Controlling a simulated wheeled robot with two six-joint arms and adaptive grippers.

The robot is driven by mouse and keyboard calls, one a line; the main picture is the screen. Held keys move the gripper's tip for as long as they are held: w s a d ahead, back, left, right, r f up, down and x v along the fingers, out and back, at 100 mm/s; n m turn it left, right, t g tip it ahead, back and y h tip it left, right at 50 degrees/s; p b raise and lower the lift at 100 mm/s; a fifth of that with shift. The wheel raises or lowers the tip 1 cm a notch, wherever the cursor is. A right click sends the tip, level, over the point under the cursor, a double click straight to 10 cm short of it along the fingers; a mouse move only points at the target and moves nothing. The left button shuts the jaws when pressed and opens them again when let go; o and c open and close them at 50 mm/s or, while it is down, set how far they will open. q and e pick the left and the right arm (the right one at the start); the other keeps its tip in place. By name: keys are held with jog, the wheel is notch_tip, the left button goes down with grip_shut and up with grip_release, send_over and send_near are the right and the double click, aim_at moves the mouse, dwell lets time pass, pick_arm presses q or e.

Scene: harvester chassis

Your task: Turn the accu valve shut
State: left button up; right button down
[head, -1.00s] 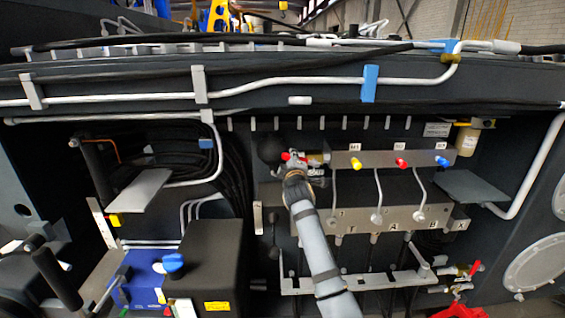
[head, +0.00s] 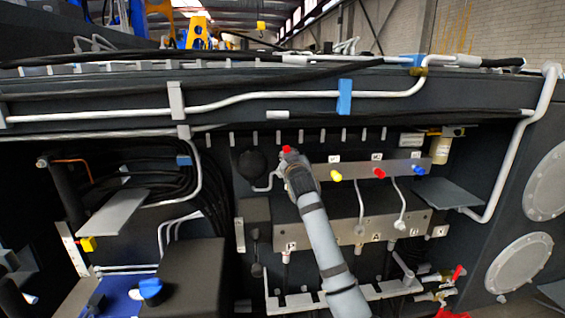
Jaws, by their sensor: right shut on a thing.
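The accu valve's red handle (head: 286,150) shows as a small red tip at the top of my right gripper. It sits just right of the round black accumulator (head: 251,163) and at the left end of the grey bar with the coloured caps. My right gripper (head: 293,163) is shut on the handle, its grey arm reaching up from the bottom centre. The gripper hides the valve body and most of the handle, so its exact angle cannot be told. My left gripper is not in view.
Yellow, red and blue caps (head: 379,172) sit on the bar just right of the gripper. A grey manifold block (head: 375,228) with thin pipes is below. Another red-handled valve (head: 457,273) is at lower right. A black box (head: 185,280) stands at lower left.

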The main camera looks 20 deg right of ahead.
jog(key=shift+s+d+r+m+b, duration=0.2)
jog(key=shift+d+m+b, duration=0.15)
jog(key=shift+d+m, duration=0.5)
jog(key=shift+s+d+r+m+b, duration=0.2)
jog(key=shift+d+m+b, duration=0.25)
jog(key=shift+m, duration=0.6)
jog(key=c, duration=1.7)
grip_release()
jog(key=o, duration=0.5)
jog(key=shift+w+d+f, duration=0.15)
jog(key=shift+w+f, duration=0.05)
jog(key=shift+f, duration=0.05)
jog(key=v, duration=1.2)
